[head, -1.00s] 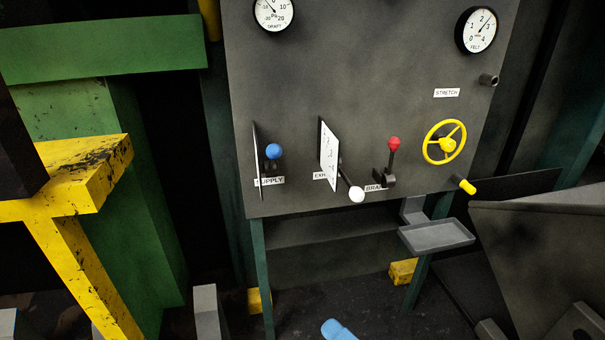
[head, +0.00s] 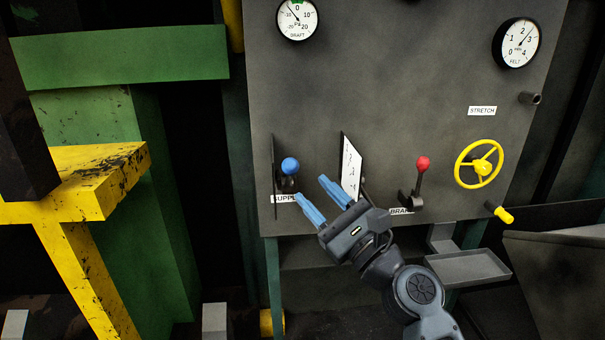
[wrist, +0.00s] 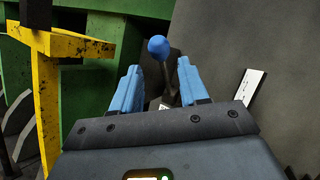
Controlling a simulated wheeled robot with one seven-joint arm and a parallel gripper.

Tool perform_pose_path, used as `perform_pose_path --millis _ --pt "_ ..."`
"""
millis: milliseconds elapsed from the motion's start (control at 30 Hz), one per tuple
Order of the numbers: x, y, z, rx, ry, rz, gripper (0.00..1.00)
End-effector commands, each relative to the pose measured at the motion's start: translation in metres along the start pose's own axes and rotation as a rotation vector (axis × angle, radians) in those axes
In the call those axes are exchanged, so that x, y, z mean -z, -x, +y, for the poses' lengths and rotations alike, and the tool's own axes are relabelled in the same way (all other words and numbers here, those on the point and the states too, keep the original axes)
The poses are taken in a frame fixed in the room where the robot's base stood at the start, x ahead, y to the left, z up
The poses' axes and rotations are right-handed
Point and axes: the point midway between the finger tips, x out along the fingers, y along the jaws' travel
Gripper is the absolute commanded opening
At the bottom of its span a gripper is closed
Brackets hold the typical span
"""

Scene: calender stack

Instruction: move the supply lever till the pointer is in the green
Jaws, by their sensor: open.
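The supply lever has a blue ball knob (head: 290,166) above a partly hidden SUPPLY label (head: 284,199) at the panel's lower left. In the wrist view the knob (wrist: 158,47) and its dark stem show beyond and between my fingertips. My gripper (head: 298,189) is open and empty, its blue fingers pointing at the lever from the lower right. I cannot tell whether they touch it. The DRAFT gauge (head: 297,18) above has a green mark at its top edge near 0. Its pointer leans up and left, apparently left of the green.
A thin upright plate (head: 274,178) stands left of the lever and a white plate (head: 351,167) right of it. Further right are a red-knobbed lever (head: 422,164), a yellow handwheel (head: 479,164) and a grey tray (head: 468,267). A yellow beam (head: 88,178) is at left.

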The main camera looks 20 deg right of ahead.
Motion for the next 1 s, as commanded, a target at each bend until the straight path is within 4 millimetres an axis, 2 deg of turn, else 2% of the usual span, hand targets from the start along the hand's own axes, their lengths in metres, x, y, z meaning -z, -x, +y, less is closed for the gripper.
perform_pose_path --millis 100,333,500,767,1000 --pt "-0.003 -0.021 -0.001 -0.001 0.001 -0.003 0.44" --pt "-0.002 -0.052 0.0 -0.001 0.003 -0.001 0.44" --pt "-0.001 -0.06 0.0 0.0 0.004 0.0 0.44" --pt "0.0 -0.061 0.0 0.0 0.004 0.001 0.44" --pt "0.0 -0.061 0.0 0.0 0.004 0.001 0.21"
